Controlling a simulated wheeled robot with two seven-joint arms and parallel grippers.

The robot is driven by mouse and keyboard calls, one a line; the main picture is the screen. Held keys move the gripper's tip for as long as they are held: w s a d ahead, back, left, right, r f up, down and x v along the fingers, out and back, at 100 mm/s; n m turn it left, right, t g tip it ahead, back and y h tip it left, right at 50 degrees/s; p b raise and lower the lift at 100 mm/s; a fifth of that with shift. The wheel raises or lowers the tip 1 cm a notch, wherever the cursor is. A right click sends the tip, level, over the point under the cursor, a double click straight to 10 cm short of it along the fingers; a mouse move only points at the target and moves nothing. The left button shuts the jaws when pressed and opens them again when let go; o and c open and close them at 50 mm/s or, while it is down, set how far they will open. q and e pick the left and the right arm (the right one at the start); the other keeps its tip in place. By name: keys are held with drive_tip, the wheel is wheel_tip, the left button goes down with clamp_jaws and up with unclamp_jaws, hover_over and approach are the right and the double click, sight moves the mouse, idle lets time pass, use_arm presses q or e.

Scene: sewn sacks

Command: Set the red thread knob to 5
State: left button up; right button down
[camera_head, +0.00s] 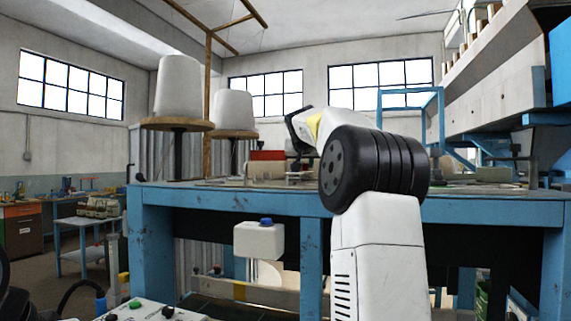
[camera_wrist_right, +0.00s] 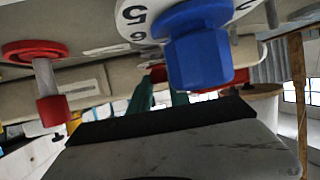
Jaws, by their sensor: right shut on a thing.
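In the right wrist view, my right gripper (camera_wrist_right: 160,95) reaches forward with two dark green fingers. They close around a red knob (camera_wrist_right: 240,77) that is largely hidden behind a nearer blue knob (camera_wrist_right: 198,58). The blue knob has a white dial (camera_wrist_right: 133,14) showing 5 and 6. Any number at the held red knob is hidden. Another red knob (camera_wrist_right: 53,108) with a wide red flange stands apart at the left. In the head view my right arm reaches over the blue table, and its fingers are hidden. My left gripper is not in view.
Two large white cones (camera_head: 178,88) on round wooden discs stand at the left. A blue frame (camera_head: 410,93) and shelving rise at the right.

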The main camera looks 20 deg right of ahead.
drive_tip(key=shift+d+n+t+y, duration=0.1)
drive_tip(key=shift+n+t+y, duration=0.3)
drive_tip(key=shift+n+y, duration=0.55)
drive_tip(key=c, duration=1.2)
unclamp_jaws()
drive_tip(key=shift+c, duration=0.2)
drive_tip(key=shift+s, duration=0.15)
drive_tip(key=v, duration=0.7)
drive_tip(key=shift+s+r, duration=0.1)
drive_tip(key=shift+s, duration=0.2)
